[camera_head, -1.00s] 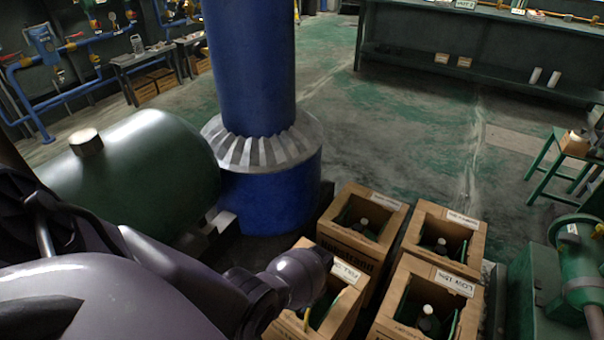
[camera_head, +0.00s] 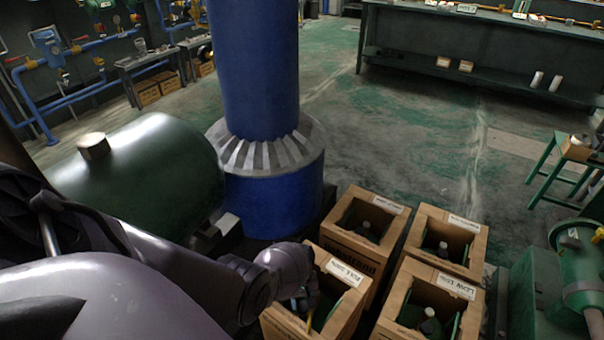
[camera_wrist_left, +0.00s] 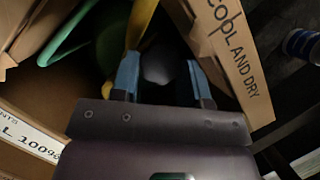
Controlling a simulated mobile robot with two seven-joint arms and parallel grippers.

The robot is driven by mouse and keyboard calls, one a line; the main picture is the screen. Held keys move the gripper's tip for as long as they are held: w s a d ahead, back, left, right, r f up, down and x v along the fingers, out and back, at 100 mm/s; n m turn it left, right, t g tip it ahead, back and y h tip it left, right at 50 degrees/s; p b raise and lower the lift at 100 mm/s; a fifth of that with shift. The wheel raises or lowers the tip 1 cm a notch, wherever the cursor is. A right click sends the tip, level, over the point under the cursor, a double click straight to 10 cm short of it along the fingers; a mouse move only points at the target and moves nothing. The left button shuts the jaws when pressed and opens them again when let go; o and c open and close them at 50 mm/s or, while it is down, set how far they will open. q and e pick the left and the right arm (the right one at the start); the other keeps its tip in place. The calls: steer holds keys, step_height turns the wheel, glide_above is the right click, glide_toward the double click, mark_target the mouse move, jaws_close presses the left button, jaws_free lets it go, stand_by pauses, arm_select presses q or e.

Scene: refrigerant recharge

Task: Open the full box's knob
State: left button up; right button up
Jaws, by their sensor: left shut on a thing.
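The full box (camera_head: 349,301) is an open cardboard box with a label reading FULL 100% (camera_head: 345,271), at the front left of the box group. In the left wrist view, its wall (camera_wrist_left: 232,55) with COOL AND DRY print and part of the label (camera_wrist_left: 30,138) show. My left gripper (camera_wrist_left: 162,78) reaches down into this box. Its two blue-tipped fingers are on either side of the dark grey rounded knob (camera_wrist_left: 158,68), shut on it. In the head view my wrist hides most of the box's inside and the knob. My right gripper is in neither view.
Other open boxes with bottles stand close by, including the LOW box (camera_head: 455,287) to the right. A yellow hose (camera_wrist_left: 143,22) and a green handle (camera_wrist_left: 68,35) lie near my fingers. A blue column (camera_head: 265,190) and green tank (camera_head: 150,175) stand behind my left arm.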

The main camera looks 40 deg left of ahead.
arm_select(q)
steer(key=n+t, duration=0.1)
steer(key=n, duration=0.2)
steer(key=shift+a+h+p, duration=0.1)
steer(key=shift+h+p, duration=0.2)
steer(key=shift+s+n+t, duration=0.1)
steer(key=shift+n+t, duration=0.2)
steer(key=shift+n, duration=0.3)
steer(key=o, duration=0.6)
steer(key=shift+o, duration=0.2)
steer(key=shift+r, duration=0.1)
